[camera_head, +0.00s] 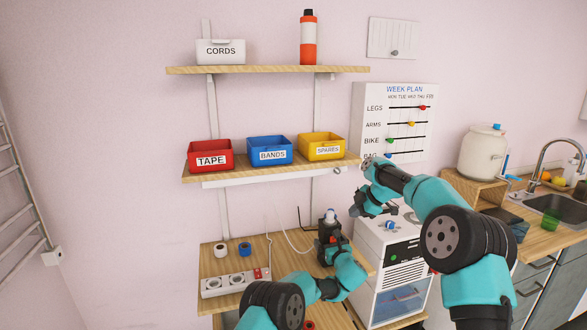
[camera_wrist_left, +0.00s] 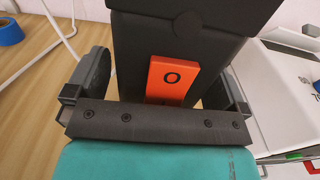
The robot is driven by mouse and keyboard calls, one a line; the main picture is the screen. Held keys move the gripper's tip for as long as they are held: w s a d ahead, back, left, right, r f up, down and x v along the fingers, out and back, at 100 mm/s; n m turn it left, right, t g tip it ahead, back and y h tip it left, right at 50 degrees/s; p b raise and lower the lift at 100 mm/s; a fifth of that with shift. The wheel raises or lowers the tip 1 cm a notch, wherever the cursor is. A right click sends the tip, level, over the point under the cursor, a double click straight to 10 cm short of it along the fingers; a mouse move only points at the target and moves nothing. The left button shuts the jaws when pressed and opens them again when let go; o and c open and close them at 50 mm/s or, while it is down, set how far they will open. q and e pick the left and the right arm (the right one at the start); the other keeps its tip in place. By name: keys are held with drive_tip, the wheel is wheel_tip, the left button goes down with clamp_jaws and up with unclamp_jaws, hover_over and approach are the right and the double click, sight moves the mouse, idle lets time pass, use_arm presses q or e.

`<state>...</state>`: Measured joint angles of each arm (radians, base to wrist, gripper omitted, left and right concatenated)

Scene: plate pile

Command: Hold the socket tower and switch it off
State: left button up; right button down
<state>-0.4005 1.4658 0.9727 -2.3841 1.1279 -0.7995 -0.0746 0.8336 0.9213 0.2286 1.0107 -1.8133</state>
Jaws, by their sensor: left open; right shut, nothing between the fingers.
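The black socket tower (camera_head: 330,222) stands upright on the wooden worktop, with a light-coloured knob-like part at its top. The switch's lower end is hidden behind the gripper's palm. My right gripper (camera_head: 357,210) is shut and empty, to the right of the tower's top.
A white socket strip (camera_head: 228,284), a white tape roll (camera_head: 221,250) and a blue tape roll (camera_head: 245,249) lie left of the tower. A white cabinet (camera_head: 395,245) stands close on the right. The shelf (camera_head: 270,170) with bins hangs above.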

use_arm(q)
drive_tip(key=v, duration=1.1)
drive_tip(key=shift+s, duration=0.35)
